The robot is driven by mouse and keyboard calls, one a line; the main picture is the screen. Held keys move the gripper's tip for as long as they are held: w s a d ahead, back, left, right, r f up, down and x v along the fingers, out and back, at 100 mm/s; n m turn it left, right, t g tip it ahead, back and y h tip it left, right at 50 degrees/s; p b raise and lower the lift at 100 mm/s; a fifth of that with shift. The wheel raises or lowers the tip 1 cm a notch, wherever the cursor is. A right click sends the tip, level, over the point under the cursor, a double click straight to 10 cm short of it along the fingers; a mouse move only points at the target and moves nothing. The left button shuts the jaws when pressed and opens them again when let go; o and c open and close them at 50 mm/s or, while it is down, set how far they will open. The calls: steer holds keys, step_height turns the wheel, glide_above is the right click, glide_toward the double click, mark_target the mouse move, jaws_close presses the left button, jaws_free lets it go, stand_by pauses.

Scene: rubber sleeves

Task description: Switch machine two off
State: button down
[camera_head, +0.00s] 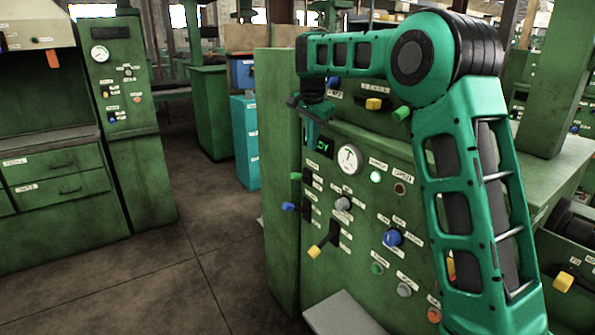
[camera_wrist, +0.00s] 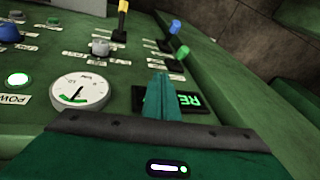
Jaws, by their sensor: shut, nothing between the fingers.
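A green machine panel (camera_head: 330,205) stands in front of me; I cannot read a machine number on it. It has a lit display (camera_head: 319,146), a round gauge (camera_head: 349,159) and a glowing lamp (camera_head: 375,177). On its left side are levers with a green handle (camera_head: 296,176), a blue handle (camera_head: 288,206) and a yellow handle (camera_head: 317,250). My gripper (camera_head: 311,130) is shut and empty, in front of the display. In the wrist view, my gripper (camera_wrist: 163,82) partly covers the display (camera_wrist: 188,101); the green handle (camera_wrist: 183,53) and blue handle (camera_wrist: 175,27) lie beyond its tips.
The panel also has a grey knob (camera_head: 343,203), a blue knob (camera_head: 392,237) and an orange button (camera_head: 434,314). My arm hides its right part. Another green machine (camera_head: 115,130) stands at the left. Open floor (camera_head: 190,270) lies between the machines.

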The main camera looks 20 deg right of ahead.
steer(key=shift+w+a+f+m, duration=0.1)
steer(key=shift+w+a+m, duration=0.1)
steer(key=shift+w+m, duration=0.3)
steer(key=shift+w+a+f+m, duration=0.1)
steer(key=shift+w+a+m, duration=0.1)
steer(key=shift+w, duration=0.45)
glide_above(300, 177)
steer(key=s, duration=0.2)
step_height(300, 177, down, 11)
steer(key=shift+w+a+f, duration=0.2)
steer(key=shift+w+f, duration=0.1)
steer(key=shift+f, duration=0.2)
